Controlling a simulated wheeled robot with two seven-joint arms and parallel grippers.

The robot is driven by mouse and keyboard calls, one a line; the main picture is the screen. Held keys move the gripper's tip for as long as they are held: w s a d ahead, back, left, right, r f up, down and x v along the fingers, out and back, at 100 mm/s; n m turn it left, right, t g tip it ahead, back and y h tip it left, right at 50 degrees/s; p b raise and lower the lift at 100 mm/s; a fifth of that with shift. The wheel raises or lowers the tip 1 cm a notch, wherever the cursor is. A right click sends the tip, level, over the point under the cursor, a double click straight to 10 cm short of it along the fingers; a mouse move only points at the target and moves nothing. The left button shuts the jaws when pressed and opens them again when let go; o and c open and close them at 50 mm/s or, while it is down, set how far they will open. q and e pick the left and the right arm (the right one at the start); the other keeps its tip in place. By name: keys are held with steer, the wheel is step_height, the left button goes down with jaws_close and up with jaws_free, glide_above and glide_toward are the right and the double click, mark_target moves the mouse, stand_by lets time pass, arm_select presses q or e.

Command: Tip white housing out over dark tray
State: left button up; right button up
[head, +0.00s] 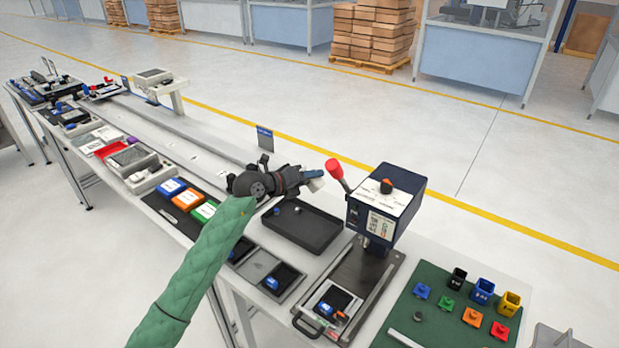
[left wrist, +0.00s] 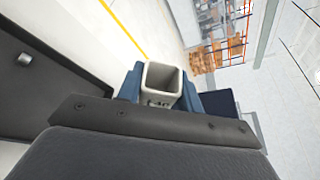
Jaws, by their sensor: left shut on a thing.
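My left gripper (head: 313,179), at the end of a green-sleeved arm, is shut on the white housing (head: 317,185) and holds it above the far side of the dark tray (head: 303,239). In the left wrist view the housing (left wrist: 148,98) is a square, open-mouthed box between the blue fingers of the gripper (left wrist: 161,88). Its grey inside looks empty, though its bottom is hard to see. The dark tray (left wrist: 45,90) lies to the left there, with a small pale part (left wrist: 25,59) in it. My right gripper is out of view.
A dark blue press (head: 385,205) with a red-knobbed lever (head: 334,168) stands close right of the tray. A green mat (head: 455,310) with coloured bins and parts lies further right. Blue, orange and green-labelled boxes (head: 187,199) stand to the left.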

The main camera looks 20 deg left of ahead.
mark_target(319, 182)
arm_select(q)
steer(key=shift+d+r, duration=0.15)
steer(key=shift+r, duration=0.05)
steer(key=shift+s+d+r+m+y+p, duration=0.15)
steer(key=shift+m+y+p, duration=0.1)
steer(key=shift+m+p, duration=0.2)
steer(key=shift+d+m+y+p, duration=0.1)
steer(key=shift+m+y+p, duration=0.2)
steer(key=shift+m, duration=0.15)
steer(key=shift+s+d+r+m+y+p, duration=0.1)
steer(key=shift+d+r+m+y+p, duration=0.2)
steer(key=shift+m+y, duration=0.4)
steer(key=shift+s+d+f+m, duration=0.15)
steer(key=shift+d+m, duration=0.1)
steer(key=shift+m, duration=0.25)
steer(key=shift+d+m+y, duration=0.15)
steer(key=shift+m+y, duration=0.2)
steer(key=shift+m, duration=0.05)
steer(key=shift+d+m+y+b, duration=0.15)
steer(key=shift+m+y+b, duration=0.15)
steer(key=shift+m+b, duration=0.15)
steer(key=shift+s+d+r+m+t+y+b, duration=0.2)
steer(key=shift+r+m+t+y+b, duration=0.1)
steer(key=shift+r+m+y+b, duration=0.25)
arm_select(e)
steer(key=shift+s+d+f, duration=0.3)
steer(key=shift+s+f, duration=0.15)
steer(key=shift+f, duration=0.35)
